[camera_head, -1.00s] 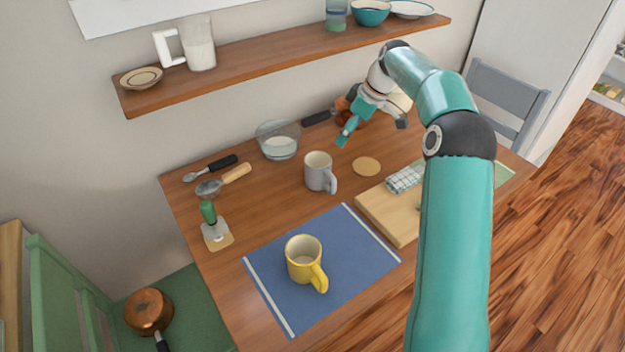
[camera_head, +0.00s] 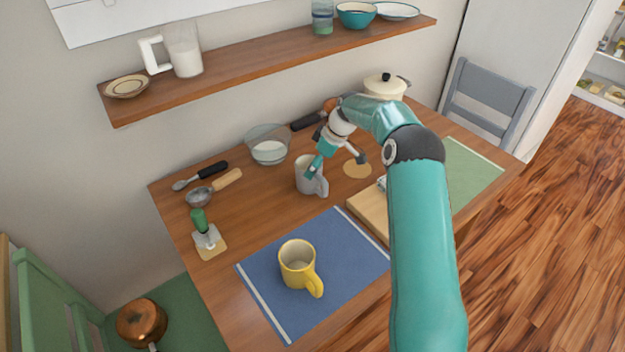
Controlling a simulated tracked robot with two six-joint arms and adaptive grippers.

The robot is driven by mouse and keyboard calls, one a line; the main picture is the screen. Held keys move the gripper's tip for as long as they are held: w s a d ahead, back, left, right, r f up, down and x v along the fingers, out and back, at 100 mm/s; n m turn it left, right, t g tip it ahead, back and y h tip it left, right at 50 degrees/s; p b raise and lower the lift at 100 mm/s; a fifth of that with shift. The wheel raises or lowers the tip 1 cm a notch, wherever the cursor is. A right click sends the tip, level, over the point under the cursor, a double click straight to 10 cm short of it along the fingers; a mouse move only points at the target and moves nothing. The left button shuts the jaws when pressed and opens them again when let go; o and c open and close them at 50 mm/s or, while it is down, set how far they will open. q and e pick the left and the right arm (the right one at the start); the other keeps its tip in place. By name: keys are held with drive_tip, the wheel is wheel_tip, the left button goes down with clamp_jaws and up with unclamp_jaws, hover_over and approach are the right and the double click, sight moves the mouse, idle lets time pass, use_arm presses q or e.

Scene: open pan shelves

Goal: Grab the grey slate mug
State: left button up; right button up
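The grey mug (camera_head: 303,182) stands upright on the wooden table, with its handle toward the lower right. My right gripper (camera_head: 336,164) is above and beside it, with its fingers spread and nothing held between them. One teal finger overlaps the mug's rim and upper right side in the picture; I cannot tell whether it touches. The other finger is out to the right, near a round tan coaster (camera_head: 357,169). The gripper hides part of the mug's mouth. My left gripper is not in view.
A glass bowl (camera_head: 268,146) stands left of and behind the mug. A yellow mug (camera_head: 298,265) stands on a blue mat (camera_head: 345,240) in front. A cutting board (camera_head: 370,212) lies to the right, partly behind my arm. A wall shelf (camera_head: 250,68) runs above the table.

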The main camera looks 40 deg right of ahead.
drive_tip(key=p+x, duration=0.1)
drive_tip(key=x, duration=0.3)
drive_tip(key=shift+w, duration=0.1)
drive_tip(key=c, duration=1.2)
drive_tip(key=shift+c, duration=0.8)
drive_tip(key=shift+r, duration=0.15)
